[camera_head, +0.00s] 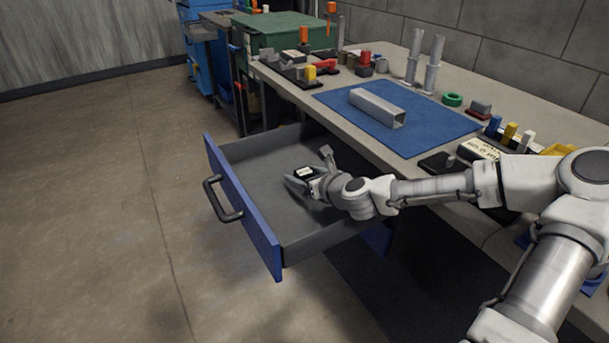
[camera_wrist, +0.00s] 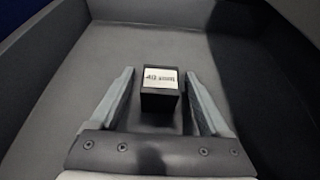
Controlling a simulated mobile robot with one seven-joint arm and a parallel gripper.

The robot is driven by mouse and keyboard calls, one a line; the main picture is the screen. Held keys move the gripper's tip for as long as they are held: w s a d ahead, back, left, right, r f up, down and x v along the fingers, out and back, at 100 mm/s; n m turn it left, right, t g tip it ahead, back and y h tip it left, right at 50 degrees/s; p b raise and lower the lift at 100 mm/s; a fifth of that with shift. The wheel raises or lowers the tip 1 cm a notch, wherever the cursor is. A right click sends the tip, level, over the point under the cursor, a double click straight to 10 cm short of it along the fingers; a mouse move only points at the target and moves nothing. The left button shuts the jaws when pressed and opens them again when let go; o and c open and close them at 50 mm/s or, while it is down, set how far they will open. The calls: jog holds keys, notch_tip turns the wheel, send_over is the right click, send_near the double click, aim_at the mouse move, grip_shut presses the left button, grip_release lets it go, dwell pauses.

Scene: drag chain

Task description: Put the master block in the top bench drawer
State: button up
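The master block is a small black block (camera_wrist: 160,98) with a white printed label on top. It sits inside the open top bench drawer (camera_wrist: 75,75), and it also shows in the head view (camera_head: 305,172). The drawer (camera_head: 252,175) is pulled well out, with a blue front and a dark handle. My gripper (camera_head: 309,169) is down inside the drawer. Its fingers are spread on either side of the block, with narrow gaps showing in the wrist view. The block appears upright on the drawer floor; its underside is hidden.
The bench top (camera_head: 400,70) holds a blue mat (camera_head: 430,125) with a grey channel piece (camera_head: 377,108) and several small coloured parts. My forearm passes over the bench's front edge and the drawer's right side. The rest of the drawer is empty.

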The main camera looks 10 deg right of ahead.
jog(key=shift+r, duration=0.25)
jog(key=p+v, duration=0.4)
jog(key=v, duration=0.8)
jog(key=shift+f, duration=0.1)
jog(key=shift+a, duration=0.1)
